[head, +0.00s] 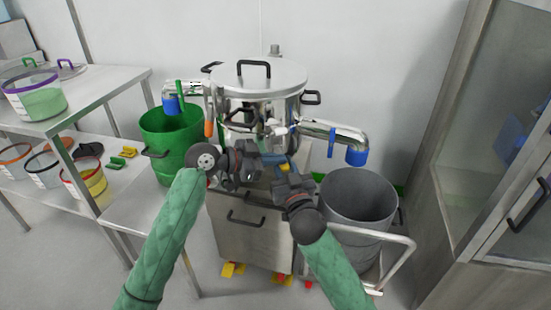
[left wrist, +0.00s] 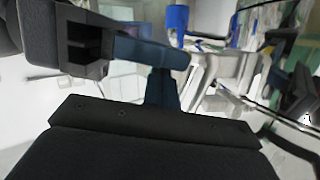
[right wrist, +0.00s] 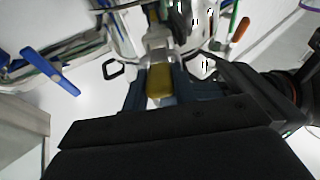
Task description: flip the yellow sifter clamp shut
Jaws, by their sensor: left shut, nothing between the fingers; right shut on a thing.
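The steel sifter (head: 262,80) with its round lid stands on a cabinet against the back wall. The yellow clamp (right wrist: 160,80) is between the dark blue fingers of my right gripper (right wrist: 159,94) in the right wrist view, and the fingers are shut on its handle. In the head view my right gripper (head: 284,168) is at the sifter's front, and the clamp is mostly hidden. I cannot tell the clamp's angle. My left gripper (head: 262,160) is beside it, shut and empty. Its fingers show in the left wrist view (left wrist: 168,72).
Side pipes with blue ends (head: 356,156) reach out left and right of the sifter. A green bin (head: 172,135) stands at left, a grey bin (head: 358,200) on a trolley at right. A steel table (head: 100,90) with tubs is at far left, a glass-doored cabinet (head: 500,130) at right.

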